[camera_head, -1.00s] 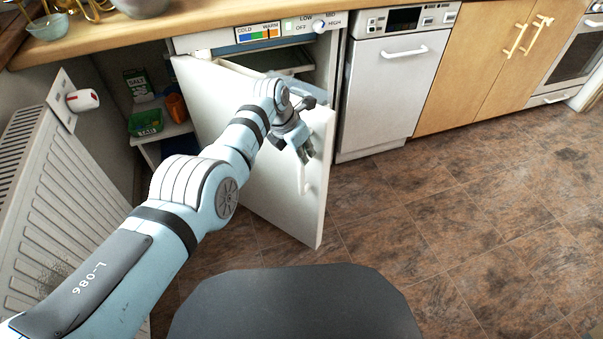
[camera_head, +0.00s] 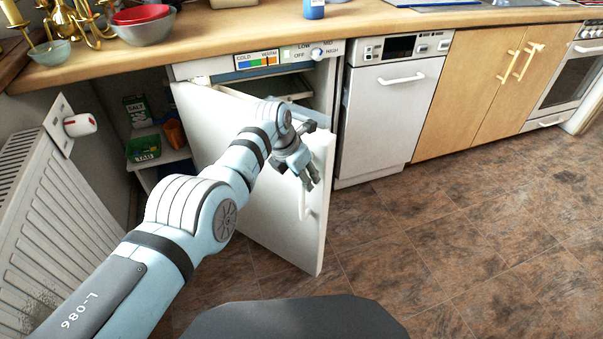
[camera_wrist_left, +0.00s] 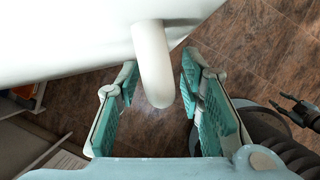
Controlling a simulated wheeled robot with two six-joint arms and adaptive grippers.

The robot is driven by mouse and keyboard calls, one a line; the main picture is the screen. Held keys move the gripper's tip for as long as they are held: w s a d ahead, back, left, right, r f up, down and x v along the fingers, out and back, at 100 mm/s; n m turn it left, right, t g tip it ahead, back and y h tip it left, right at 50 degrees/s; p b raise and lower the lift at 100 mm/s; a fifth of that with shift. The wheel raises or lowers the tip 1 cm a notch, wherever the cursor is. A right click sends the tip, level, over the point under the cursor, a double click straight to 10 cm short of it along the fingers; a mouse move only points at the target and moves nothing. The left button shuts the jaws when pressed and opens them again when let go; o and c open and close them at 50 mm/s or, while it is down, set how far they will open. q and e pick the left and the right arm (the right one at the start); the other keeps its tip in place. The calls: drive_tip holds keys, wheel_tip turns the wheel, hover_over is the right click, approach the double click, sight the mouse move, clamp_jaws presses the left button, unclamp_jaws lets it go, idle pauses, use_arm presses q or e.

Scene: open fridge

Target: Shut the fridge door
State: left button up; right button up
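The white fridge door (camera_head: 262,215) stands part open, swung out from the fridge under the counter. Its white handle (camera_head: 304,202) is on the outer face near the free edge. My left gripper (camera_head: 310,182) is beside this face, at the upper part of the handle. In the left wrist view the curved handle (camera_wrist_left: 153,70) comes down between the two teal-padded fingers of my left gripper (camera_wrist_left: 160,95). Gaps show on both sides, so the gripper is open and around the handle without gripping it.
A white radiator (camera_head: 45,215) stands at the left. An open shelf (camera_head: 170,140) with boxes is beside the fridge. A white dishwasher (camera_head: 388,120) is to the right. The tiled floor (camera_head: 450,230) in front is clear. Bowls (camera_head: 142,28) stand on the counter.

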use_arm(q)
drive_tip(key=v, duration=1.2)
drive_tip(key=shift+a, duration=0.15)
drive_tip(key=shift+c, duration=0.4)
